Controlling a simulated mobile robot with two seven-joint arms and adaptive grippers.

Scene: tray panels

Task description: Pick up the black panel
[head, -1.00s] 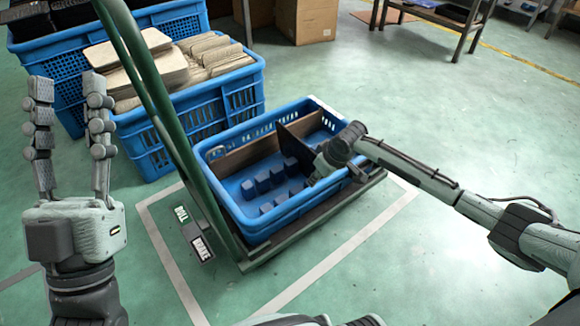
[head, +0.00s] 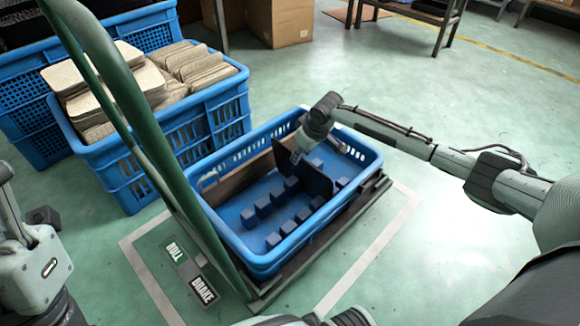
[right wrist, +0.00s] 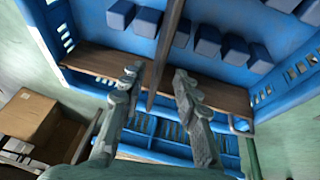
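The black panel (head: 318,180) stands upright across the inside of the blue crate (head: 366,150). In the right wrist view the panel (right wrist: 168,45) shows nearly edge-on, running between my two fingers. My right gripper (head: 298,155) reaches into the crate at the panel's far end, partly hiding it. In the right wrist view my right gripper (right wrist: 157,78) is open, its fingers apart on either side of the panel, with gaps visible. My left gripper (head: 8,205) is cut off at the left edge of the head view, away from the crate.
The crate sits on a cart with a green handle (head: 140,135). Another crate (head: 225,112) holds stacked beige panels. Clear floor lies at right.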

